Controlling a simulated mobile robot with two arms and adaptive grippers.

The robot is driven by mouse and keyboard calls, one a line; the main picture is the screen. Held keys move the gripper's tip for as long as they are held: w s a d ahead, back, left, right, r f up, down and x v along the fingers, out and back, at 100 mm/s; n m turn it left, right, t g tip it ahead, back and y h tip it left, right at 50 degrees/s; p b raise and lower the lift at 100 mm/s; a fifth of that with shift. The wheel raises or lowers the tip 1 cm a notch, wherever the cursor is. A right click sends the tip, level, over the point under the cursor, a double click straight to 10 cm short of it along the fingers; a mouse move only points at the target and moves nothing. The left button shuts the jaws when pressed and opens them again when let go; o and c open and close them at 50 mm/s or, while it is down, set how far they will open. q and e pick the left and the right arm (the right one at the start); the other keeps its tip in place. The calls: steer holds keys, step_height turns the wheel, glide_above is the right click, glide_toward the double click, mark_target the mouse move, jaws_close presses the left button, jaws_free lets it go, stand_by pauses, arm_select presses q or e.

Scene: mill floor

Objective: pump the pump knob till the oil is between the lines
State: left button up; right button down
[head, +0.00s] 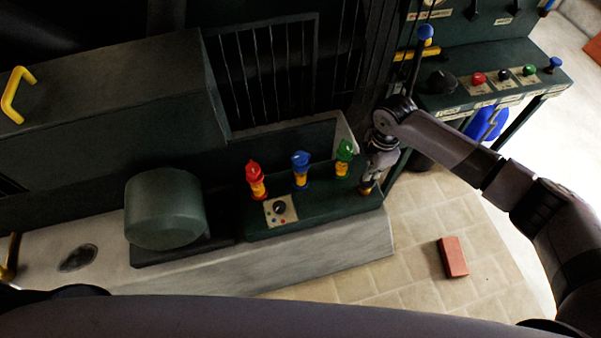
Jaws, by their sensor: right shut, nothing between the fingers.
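Three capped oilers stand in a row on a dark green ledge (315,212): a red one (256,180), a blue one (300,170) and a green one (344,158). Each shows some yellow below its cap; oil levels and lines are too small to read. My right gripper (367,188) points down at the ledge's right end, just right of the green oiler, with its fingers shut and empty. I cannot make out the pump knob; it may be hidden by the gripper. My left gripper is out of view.
A small plate with a black dial (280,208) sits before the oilers. A green drum-shaped housing (165,208) stands left. A control bench (450,101) with coloured knobs is at the upper right. A red brick (453,257) lies on the tiled floor.

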steer(key=shift+f+b, duration=1.15)
steer(key=shift+f, duration=0.8)
steer(key=shift+r, duration=0.1)
step_height(320, 180, up, 4)
steer(key=p, duration=0.4)
steer(key=shift+r+p, duration=0.25)
steer(key=shift+p, duration=0.15)
steer(key=shift+f, duration=0.25)
steer(key=shift+f+b, duration=1.4)
steer(key=shift+f, duration=0.65)
steer(key=shift+r+p, duration=2.2)
steer(key=shift+r, duration=0.05)
